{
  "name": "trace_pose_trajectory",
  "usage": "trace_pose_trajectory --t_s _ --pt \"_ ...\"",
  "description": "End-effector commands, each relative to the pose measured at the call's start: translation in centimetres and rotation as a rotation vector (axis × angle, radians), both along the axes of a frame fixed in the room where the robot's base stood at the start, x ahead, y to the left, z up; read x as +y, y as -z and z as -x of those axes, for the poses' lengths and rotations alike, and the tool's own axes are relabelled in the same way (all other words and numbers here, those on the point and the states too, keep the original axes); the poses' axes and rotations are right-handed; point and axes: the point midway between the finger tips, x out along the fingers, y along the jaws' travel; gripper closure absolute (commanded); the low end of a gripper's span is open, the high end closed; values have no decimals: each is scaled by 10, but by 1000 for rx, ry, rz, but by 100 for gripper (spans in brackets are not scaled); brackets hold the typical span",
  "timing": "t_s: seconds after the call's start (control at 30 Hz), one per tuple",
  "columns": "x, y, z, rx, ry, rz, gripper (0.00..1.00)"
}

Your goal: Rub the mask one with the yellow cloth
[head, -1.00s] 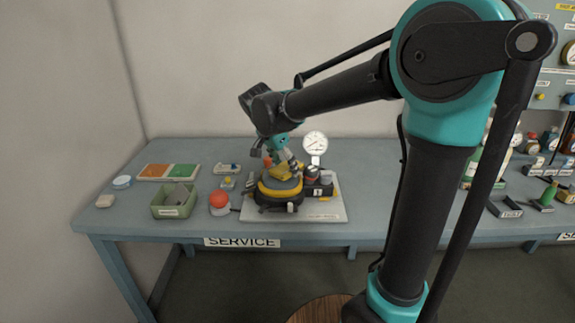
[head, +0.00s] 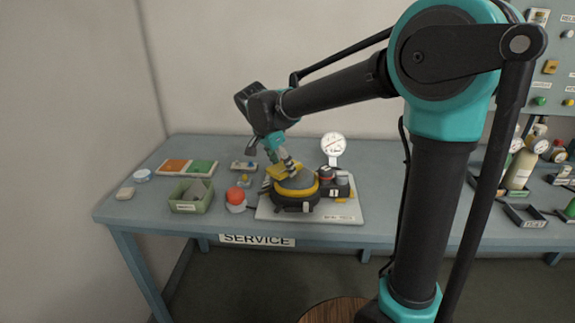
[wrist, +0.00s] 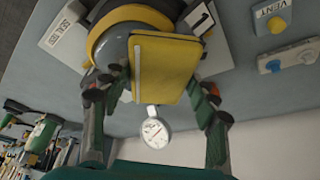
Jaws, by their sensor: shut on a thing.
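The mask (head: 302,188), a dark grey dome with a yellow band, sits on a pale plate (head: 345,213) by a tag with a 1. It also shows in the wrist view (wrist: 112,52). The yellow cloth (head: 279,173) is a folded pad, and in the wrist view (wrist: 165,68) it covers part of the dome. My gripper (head: 284,164) is shut on the cloth, with a finger on each side of it. The cloth lies at the upper left of the dome; I cannot tell whether it presses on the surface.
A round gauge (head: 333,146) stands behind the plate. Left of it are a red-topped item (head: 235,195), a green bin (head: 191,204) and an orange-and-green mat (head: 187,167). A small VENT block (wrist: 272,17) shows in the wrist view. The bench front is mostly clear.

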Motion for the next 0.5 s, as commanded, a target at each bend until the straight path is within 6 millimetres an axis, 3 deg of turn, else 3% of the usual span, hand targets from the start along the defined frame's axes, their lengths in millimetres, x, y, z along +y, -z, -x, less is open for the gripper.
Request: trace_pose_trajectory --t_s 0.27,0.5 --pt "0 -3 0 0 0 0 87" --pt "0 -23 0 0 0 0 87"
